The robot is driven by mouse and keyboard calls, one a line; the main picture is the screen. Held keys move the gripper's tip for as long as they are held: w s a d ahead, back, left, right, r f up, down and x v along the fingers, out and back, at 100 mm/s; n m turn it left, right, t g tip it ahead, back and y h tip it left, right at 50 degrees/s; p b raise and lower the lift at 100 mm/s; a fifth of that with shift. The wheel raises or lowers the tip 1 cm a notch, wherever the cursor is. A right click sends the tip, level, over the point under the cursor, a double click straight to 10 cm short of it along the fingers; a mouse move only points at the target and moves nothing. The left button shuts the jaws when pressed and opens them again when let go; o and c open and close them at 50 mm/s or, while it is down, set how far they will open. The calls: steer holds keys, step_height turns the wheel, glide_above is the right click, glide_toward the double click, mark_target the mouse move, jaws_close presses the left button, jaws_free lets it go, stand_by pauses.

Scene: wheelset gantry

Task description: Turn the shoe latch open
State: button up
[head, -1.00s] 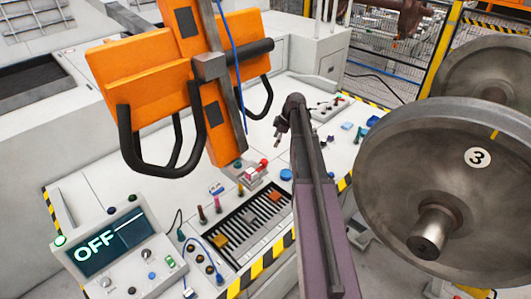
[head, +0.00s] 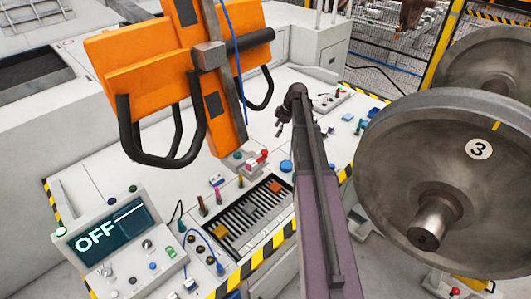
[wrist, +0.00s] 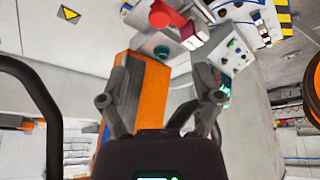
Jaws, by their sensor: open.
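A small red part (head: 262,155) with a pale pink-and-white block sits at the foot of the orange frame in the head view. In the wrist view the red part (wrist: 166,15) and the block (wrist: 193,36) show at the top, beyond the fingertips, with a dark teal round part (wrist: 161,52) beside them. I cannot tell for certain which piece is the shoe latch. My gripper (wrist: 161,98) is open, with nothing between its fingers. In the head view my gripper (head: 280,129) is small, above the white bench, to the right of the red part and apart from it.
The orange frame (head: 150,78) with black loop handles stands close to my gripper's left. A slotted tray (head: 244,218), a panel reading OFF (head: 107,230) and several small knobs occupy the bench front. A large wheel marked 3 (head: 400,165) stands right of my arm.

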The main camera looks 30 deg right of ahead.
mark_target(265, 151)
steer(key=shift+b+x, duration=5.4)
steer(key=shift+x, duration=0.7)
steer(key=shift+f, duration=0.1)
steer(key=shift+s, duration=0.1)
jaws_close()
steer(key=shift+a, duration=0.1)
